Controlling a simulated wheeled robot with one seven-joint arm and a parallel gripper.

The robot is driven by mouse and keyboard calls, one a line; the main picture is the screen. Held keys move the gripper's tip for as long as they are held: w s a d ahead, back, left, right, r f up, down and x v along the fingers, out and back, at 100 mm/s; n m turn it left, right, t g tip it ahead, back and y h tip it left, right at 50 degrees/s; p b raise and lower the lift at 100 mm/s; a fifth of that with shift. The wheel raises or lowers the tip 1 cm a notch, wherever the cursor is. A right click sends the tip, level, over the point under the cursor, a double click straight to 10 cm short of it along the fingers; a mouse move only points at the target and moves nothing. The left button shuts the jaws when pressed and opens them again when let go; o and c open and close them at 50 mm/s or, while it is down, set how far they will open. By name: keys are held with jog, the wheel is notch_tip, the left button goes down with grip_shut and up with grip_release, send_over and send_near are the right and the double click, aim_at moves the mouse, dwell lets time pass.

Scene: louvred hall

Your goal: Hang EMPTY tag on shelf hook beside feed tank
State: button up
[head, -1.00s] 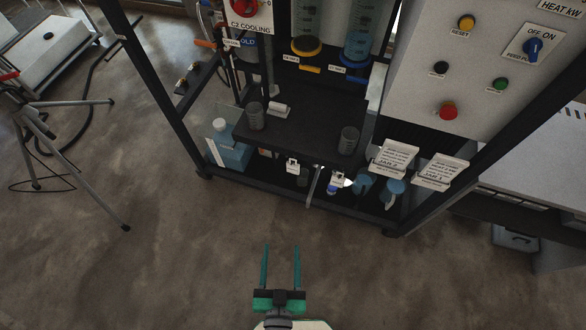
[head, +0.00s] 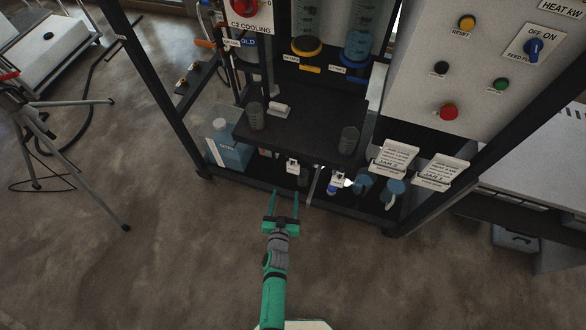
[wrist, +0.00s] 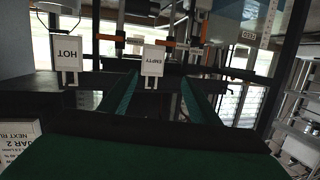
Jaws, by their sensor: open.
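The white EMPTY tag (wrist: 154,62) shows upside down in the wrist view, ahead of and between my fingers. It appears to be the left small white tag (head: 292,166) in the head view, at the front edge of the dark shelf (head: 300,130); its print is too small to read there. A HOT tag (wrist: 69,50) is to its left in the wrist view. My gripper (head: 286,193) is open and empty, fingers pointing at the rack just below the left tag. Two clear tanks (head: 357,45) stand above; I cannot tell which is the feed tank. The hook is not clear.
Two cups (head: 349,140) stand on the shelf. A blue-filled jug (head: 230,145) is below left. Two printed cards (head: 440,172) and a control panel (head: 480,70) are at right. A tripod (head: 75,165) stands at left. The floor in front is clear.

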send_near(293, 170)
jog(key=x, duration=0.9)
jog(key=shift+w+a, duration=0.1)
jog(key=shift+w, duration=0.1)
jog(key=shift+w+f, duration=0.1)
jog(key=shift+w, duration=0.35)
grip_shut()
dwell(0.3)
